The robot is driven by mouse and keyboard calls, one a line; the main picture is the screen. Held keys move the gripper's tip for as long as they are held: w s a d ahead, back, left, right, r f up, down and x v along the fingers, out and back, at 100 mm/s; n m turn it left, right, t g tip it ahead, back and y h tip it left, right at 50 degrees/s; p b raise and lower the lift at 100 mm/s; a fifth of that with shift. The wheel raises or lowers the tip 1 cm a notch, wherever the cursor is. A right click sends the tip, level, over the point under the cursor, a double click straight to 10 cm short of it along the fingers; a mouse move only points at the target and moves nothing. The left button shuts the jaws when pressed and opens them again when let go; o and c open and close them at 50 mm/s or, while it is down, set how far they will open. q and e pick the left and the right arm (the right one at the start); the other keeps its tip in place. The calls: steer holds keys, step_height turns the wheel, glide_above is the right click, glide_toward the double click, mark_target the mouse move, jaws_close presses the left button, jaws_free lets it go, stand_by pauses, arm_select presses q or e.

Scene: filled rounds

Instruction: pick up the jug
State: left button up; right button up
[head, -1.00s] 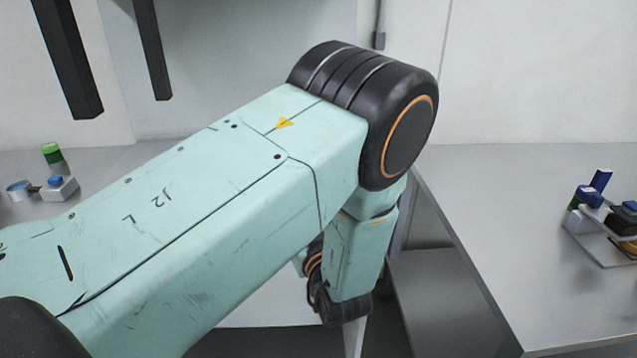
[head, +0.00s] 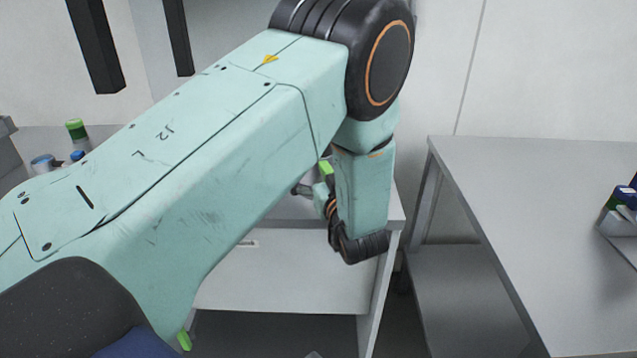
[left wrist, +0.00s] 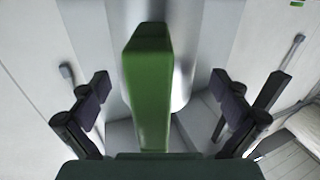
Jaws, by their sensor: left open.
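The jug shows in the left wrist view as a long green handle (left wrist: 150,90) with a shiny silver body (left wrist: 186,75) partly hidden behind it. My left gripper (left wrist: 163,88) is open, with one dark finger on each side of the green handle and a clear gap to both. I cannot tell how deep the handle sits between the fingers. In the head view my left arm covers most of this area, and only a small bright green piece (head: 325,168), perhaps part of the jug, shows beside my wrist. My right gripper is not in view.
A white cabinet (head: 285,280) stands below my wrist. A grey table (head: 520,220) on the right is mostly bare, with blue and green items (head: 622,200) at its edge. A green-capped jar (head: 76,129) and blue-topped items stand at the left. Dark bars hang above.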

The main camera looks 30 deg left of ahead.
arm_select(q)
steer(key=shift+w+a, duration=0.25)
steer(key=shift+w+d+r, duration=0.1)
steer(key=shift+w+d, duration=0.05)
steer(key=shift+d, duration=0.15)
steer(key=shift+a, duration=0.25)
steer(key=c, duration=0.5)
steer(key=shift+d, duration=0.15)
steer(key=c, duration=0.7)
step_height(320, 180, up, 10)
steer(key=p, duration=0.1)
